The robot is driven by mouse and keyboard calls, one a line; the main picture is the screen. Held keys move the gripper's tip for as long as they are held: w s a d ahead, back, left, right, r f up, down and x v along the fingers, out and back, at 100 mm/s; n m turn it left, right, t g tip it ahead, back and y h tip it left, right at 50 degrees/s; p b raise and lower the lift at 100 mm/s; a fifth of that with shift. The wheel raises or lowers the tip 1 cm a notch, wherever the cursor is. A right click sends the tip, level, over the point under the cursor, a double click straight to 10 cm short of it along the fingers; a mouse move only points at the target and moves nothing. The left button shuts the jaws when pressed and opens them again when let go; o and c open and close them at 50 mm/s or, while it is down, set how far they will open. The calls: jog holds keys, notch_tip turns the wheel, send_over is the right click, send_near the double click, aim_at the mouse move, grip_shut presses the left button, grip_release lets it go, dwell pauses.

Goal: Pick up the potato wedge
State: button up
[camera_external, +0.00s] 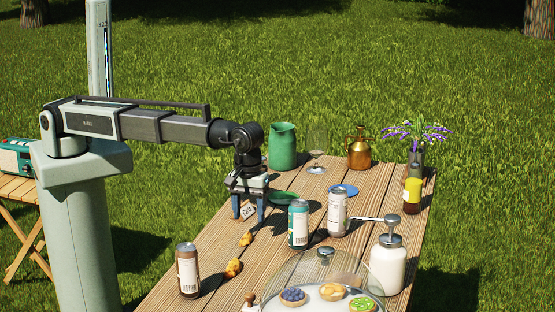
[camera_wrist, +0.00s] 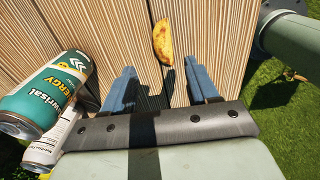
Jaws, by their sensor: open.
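A yellow-brown potato wedge (camera_wrist: 162,40) lies on the wooden table (camera_wrist: 110,25) in the wrist view, just beyond my fingertips and roughly centred between them. In the external view the small yellow piece (camera_external: 246,239) in front of my gripper appears to be this wedge. My gripper (camera_external: 248,212) points down over the table, with its blue fingers apart. In the wrist view my gripper (camera_wrist: 161,80) is open, with no wedge between its fingers. A small pale item with markings (camera_external: 249,210) shows between the fingers in the external view; I cannot tell what it is.
A teal can (camera_external: 298,225) and a white can (camera_external: 338,212) stand right of my gripper. Another can (camera_external: 188,270) and a golden-brown food piece (camera_external: 233,267) are nearer the camera. A pump bottle (camera_external: 388,268) and glass dome (camera_external: 350,268) stand at right front. A green pitcher (camera_external: 283,146) stands behind.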

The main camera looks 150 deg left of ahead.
aim_at(247, 233)
jog(key=shift+d+f, duration=0.2)
jog(key=shift+f, duration=1.25)
jog(key=shift+d+f, duration=0.2)
jog(key=shift+f, duration=1.25)
jog(key=shift+w, duration=0.1)
grip_shut()
